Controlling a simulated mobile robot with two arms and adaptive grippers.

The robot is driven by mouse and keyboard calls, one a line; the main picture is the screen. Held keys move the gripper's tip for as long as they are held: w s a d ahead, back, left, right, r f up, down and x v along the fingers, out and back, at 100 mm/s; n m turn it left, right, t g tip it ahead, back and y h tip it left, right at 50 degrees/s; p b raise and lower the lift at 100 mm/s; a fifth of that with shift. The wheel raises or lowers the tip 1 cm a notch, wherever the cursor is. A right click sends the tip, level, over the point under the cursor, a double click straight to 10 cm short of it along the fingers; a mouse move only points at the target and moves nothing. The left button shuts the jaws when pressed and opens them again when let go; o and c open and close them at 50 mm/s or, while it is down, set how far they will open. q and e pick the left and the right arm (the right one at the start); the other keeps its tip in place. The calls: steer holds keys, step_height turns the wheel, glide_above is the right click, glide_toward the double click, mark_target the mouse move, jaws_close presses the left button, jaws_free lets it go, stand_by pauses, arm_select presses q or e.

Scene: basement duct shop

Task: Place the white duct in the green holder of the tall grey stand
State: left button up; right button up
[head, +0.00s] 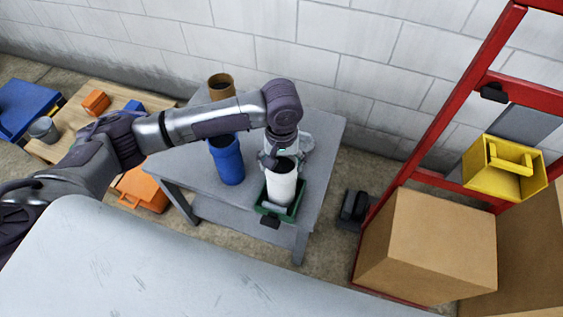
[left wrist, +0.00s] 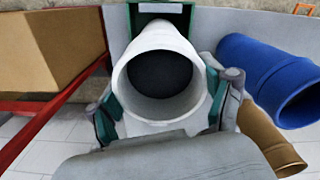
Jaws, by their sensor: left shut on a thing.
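The white duct (head: 282,187) is upright, with its lower end at the green holder (head: 297,207) on the tall grey stand (head: 318,165). My left gripper (head: 275,160) is shut on the duct near its upper end. In the left wrist view, the white duct's (left wrist: 125,75) open end faces the camera between the fingers (left wrist: 160,105). The green holder (left wrist: 190,12) shows behind its far end. The duct hides most of the holder's inside, so I cannot tell whether it rests on the bottom. My right gripper is not in view.
A blue duct (head: 227,160) and a brown duct (head: 221,86) stand left of the white one on the stand. A wooden table (head: 60,150) is at the left. A red rack (head: 440,115) with a cardboard box (head: 430,240) and a yellow container (head: 500,170) is at the right.

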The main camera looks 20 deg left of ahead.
arm_select(q)
steer(key=o, duration=1.7)
steer(key=shift+r, duration=0.2)
step_height(320, 180, up, 12)
steer(key=p, duration=0.1)
steer(key=shift+f, duration=0.1)
